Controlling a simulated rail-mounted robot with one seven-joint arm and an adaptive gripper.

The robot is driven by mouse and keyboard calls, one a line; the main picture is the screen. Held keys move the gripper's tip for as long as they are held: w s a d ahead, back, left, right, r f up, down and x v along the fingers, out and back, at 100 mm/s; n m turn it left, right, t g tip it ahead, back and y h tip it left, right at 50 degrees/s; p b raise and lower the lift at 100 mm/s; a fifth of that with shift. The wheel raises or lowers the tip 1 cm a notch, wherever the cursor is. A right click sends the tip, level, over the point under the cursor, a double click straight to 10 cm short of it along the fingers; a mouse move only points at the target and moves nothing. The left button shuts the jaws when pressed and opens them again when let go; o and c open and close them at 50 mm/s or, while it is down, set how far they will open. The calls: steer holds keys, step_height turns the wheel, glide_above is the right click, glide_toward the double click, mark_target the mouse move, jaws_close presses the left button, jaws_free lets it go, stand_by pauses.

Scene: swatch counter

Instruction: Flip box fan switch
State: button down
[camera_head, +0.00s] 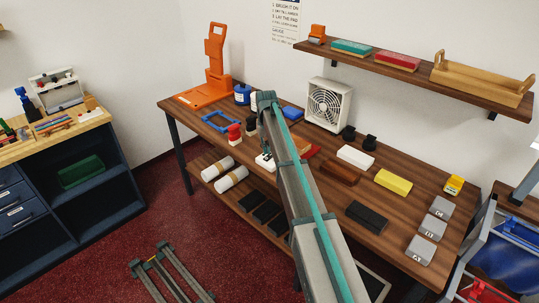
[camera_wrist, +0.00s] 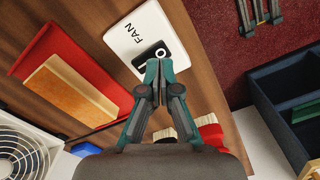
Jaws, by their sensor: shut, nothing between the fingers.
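The white switch box (camera_wrist: 118,37) marked FAN lies on the wooden counter in the wrist view. It carries a black rocker switch (camera_wrist: 143,57) with a white ring mark at one end. My gripper (camera_wrist: 158,66) is shut and empty, its fingertips over the ringed end of the rocker. I cannot tell whether they touch it, and they hide part of it. In the head view the switch box (camera_head: 263,161) is partly hidden by my arm. The white box fan (camera_head: 328,104) stands at the back of the counter, and its grille (camera_wrist: 20,150) shows in the wrist view.
A red tray (camera_wrist: 58,42) with a tan block (camera_wrist: 72,88) lies beside the switch box. Brushes with pale bristles (camera_wrist: 205,119) are close to my gripper. On the counter (camera_head: 297,227) are white, yellow and black blocks to the right, and an orange stand (camera_head: 214,62) at the back left.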

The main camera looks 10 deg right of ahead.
mark_target(267, 158)
steer(key=shift+r+p, duration=0.9)
steer(key=shift+r, duration=1.1)
